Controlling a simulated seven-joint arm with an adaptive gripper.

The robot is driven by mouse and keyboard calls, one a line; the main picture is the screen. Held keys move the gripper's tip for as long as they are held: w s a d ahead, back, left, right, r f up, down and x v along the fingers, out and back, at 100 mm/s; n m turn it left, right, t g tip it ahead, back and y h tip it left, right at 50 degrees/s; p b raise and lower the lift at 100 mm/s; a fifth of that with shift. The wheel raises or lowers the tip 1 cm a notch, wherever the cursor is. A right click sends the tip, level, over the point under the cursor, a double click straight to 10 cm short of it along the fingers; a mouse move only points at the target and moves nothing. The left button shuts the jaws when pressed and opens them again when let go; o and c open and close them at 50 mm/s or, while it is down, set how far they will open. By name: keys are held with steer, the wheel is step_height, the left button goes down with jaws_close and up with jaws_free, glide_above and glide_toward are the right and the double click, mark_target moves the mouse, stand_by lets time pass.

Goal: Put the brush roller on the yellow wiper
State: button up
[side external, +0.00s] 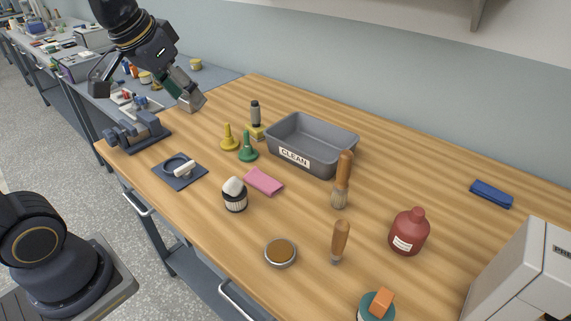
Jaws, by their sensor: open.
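My gripper (147,97) is open and empty, raised over the far left end of the bench, with its fingers spread apart. It is well above and clear of the objects there. A yellow piece with a wide foot and narrow top (229,140) stands upright on the wood; it may be the yellow wiper. A small white cylinder (185,169) lies by a dark ring on a dark blue mat (190,182); it may be the brush roller. A grey-and-black upright cylinder (255,113) with yellow at its base is another candidate. I cannot tell which is which.
A green piece (247,152) stands beside the yellow one. A grey CLEAN bin (337,165), pink cloth (263,181), striped jar (235,200) and dark blue vise (138,132) are nearby. Brushes and a red bottle (409,233) stand to the right. The back right is mostly clear.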

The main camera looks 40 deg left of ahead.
steer(key=s+d+f, duration=0.2)
steer(key=s+f, duration=0.2)
steer(key=s, duration=0.6)
steer(key=shift+m, duration=0.3)
stand_by(0.4)
